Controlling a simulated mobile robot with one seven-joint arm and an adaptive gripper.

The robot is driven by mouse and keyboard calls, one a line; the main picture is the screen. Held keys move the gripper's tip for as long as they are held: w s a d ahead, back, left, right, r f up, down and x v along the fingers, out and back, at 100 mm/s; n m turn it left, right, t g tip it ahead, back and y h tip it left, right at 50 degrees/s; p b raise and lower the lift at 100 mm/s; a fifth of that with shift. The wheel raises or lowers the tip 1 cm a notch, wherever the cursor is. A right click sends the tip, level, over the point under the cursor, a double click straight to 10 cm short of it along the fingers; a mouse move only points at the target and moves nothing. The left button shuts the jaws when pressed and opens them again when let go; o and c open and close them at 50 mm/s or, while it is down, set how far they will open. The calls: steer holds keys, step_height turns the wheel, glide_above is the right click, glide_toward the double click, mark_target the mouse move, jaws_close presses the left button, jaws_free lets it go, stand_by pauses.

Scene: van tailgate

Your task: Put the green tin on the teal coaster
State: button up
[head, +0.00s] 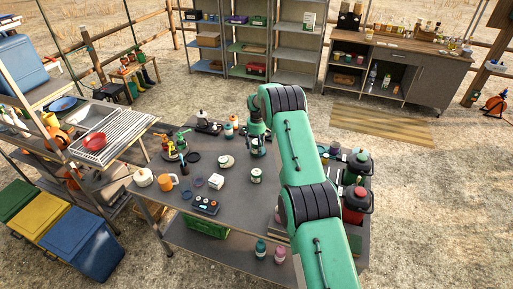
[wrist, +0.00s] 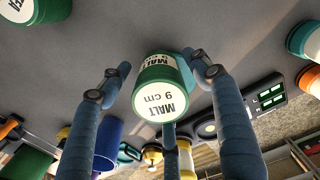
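A green tin (wrist: 160,90) with a white label reading "MALT 9 cm" stands upright between the fingers of my gripper (wrist: 160,68) in the wrist view. The fingers are spread around it, with a gap on the left; the right fingertip is close to it, and contact cannot be told. A teal patch (wrist: 186,60) shows behind the tin, perhaps the teal coaster; most of it is hidden. In the head view my gripper (head: 257,146) is low over the far part of the grey table, and its fingers largely hide what is between them.
The table (head: 240,205) holds another labelled tin (head: 256,175), a white tin (head: 226,161), an orange mug (head: 165,183), a white block (head: 216,181) and a dark button box (head: 206,204). Red and dark canisters (head: 355,204) stand at the right. Bare tabletop lies at the front middle.

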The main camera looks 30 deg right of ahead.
steer(key=shift+r, duration=0.1)
step_height(320, 180, up, 12)
steer(key=shift+r, duration=0.1)
stand_by(0.9)
stand_by(0.5)
